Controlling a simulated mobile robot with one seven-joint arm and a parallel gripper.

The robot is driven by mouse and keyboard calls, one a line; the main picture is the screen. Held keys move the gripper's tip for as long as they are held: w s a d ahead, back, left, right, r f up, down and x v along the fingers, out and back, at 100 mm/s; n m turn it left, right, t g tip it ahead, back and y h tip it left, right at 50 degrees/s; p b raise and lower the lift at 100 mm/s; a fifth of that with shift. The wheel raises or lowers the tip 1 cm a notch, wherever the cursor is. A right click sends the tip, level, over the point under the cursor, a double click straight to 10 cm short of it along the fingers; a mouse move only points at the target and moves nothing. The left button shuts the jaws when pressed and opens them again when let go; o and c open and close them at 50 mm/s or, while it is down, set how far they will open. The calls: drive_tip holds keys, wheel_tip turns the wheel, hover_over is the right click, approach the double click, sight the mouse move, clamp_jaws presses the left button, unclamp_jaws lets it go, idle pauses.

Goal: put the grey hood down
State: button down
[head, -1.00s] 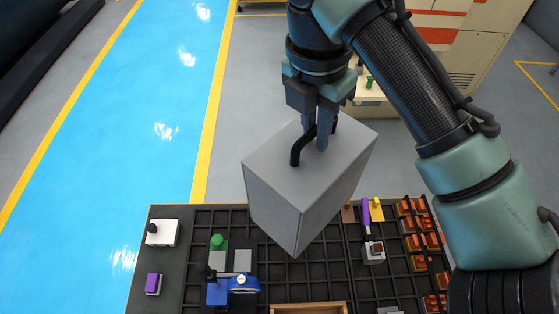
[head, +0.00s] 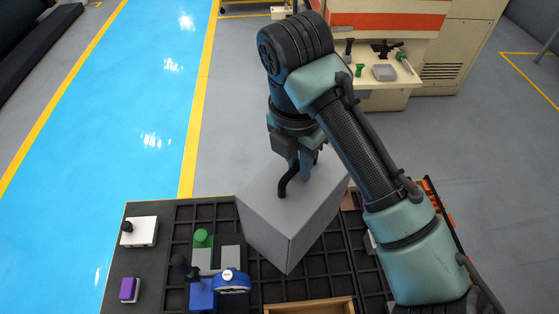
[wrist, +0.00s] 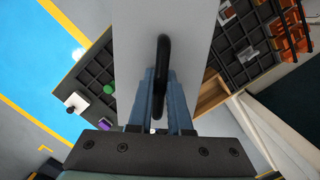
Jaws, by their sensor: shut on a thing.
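The grey hood (head: 287,222) is a box with a black bar handle (head: 289,178) on its top. My gripper (head: 302,168) is shut on that handle, and the hood hangs below it over the back middle of the dark gridded tray (head: 168,262). In the wrist view the fingers (wrist: 160,100) sit on both sides of the handle, and the hood's top (wrist: 190,25) fills the upper middle. The hood hides part of the tray, so I cannot tell whether its lower edge touches anything.
Left of the hood are a green-knobbed piece (head: 202,238), a blue round gauge (head: 231,281), a white block (head: 139,231) and a purple block (head: 129,289). A wooden frame (head: 308,308) lies in front. A machine shelf (head: 380,95) with small items stands behind.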

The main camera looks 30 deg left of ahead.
sight(297, 181)
wheel_tip(297, 181, down, 2)
drive_tip(key=shift+w+f, duration=0.1)
drive_tip(key=shift+f, duration=0.1)
drive_tip(key=shift+f+p, duration=0.5)
drive_tip(key=shift+f, duration=1.65)
drive_tip(key=shift+f, duration=0.2)
drive_tip(key=c, duration=0.8)
unclamp_jaws()
drive_tip(key=shift+r, duration=0.1)
drive_tip(key=shift+c, duration=0.2)
drive_tip(key=r, duration=0.4)
drive_tip(key=s+r, duration=0.1)
drive_tip(key=r, duration=0.7)
drive_tip(key=shift+s+a+r, duration=0.1)
drive_tip(key=shift+s+a, duration=0.05)
drive_tip(key=shift+s, duration=0.15)
